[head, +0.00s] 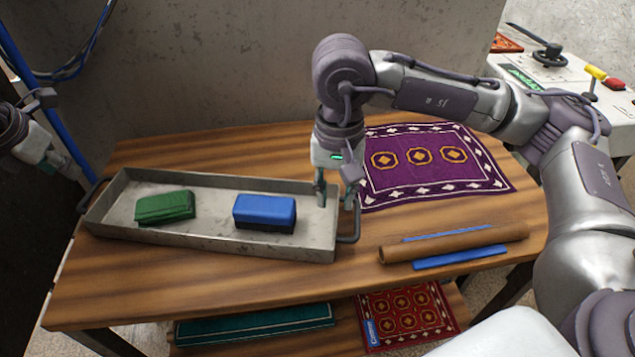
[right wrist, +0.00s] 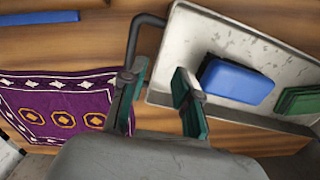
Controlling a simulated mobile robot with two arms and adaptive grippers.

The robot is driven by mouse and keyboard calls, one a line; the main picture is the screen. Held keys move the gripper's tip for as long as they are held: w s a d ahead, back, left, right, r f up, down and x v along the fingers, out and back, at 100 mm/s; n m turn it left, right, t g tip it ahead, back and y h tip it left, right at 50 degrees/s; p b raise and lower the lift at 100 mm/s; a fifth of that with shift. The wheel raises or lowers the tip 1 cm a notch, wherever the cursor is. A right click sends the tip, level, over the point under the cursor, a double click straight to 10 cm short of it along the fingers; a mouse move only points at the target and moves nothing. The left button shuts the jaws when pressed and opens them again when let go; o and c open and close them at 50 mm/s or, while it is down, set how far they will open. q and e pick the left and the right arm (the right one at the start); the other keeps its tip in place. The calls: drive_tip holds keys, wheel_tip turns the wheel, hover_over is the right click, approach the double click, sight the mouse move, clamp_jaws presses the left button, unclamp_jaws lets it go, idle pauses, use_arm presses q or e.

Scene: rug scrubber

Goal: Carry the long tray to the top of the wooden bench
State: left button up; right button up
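The long grey metal tray (head: 200,239) lies flat on the left part of the wooden bench (head: 420,295) top, its left end at the bench's left edge. It holds a green block (head: 165,207) and a blue block (head: 264,212). A dark handle sticks out at each end. My right gripper (head: 335,197) points down at the tray's right end, fingers apart. In the right wrist view its open fingers (right wrist: 157,108) lie either side of the end wall, one near the right handle (right wrist: 134,45). My left gripper (head: 62,163) is beside the left handle (head: 91,195); its finger gap is unclear.
A purple patterned rug (head: 430,165) lies right of the tray. A brown roll (head: 455,243) and blue strips (head: 458,257) lie at the front right. Teal (head: 255,324) and red rugs (head: 405,315) are on the lower shelf. A grey wall stands behind.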

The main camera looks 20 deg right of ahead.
wheel_tip(320, 180, up, 6)
drive_tip(key=shift+r, duration=0.15)
idle(0.5)
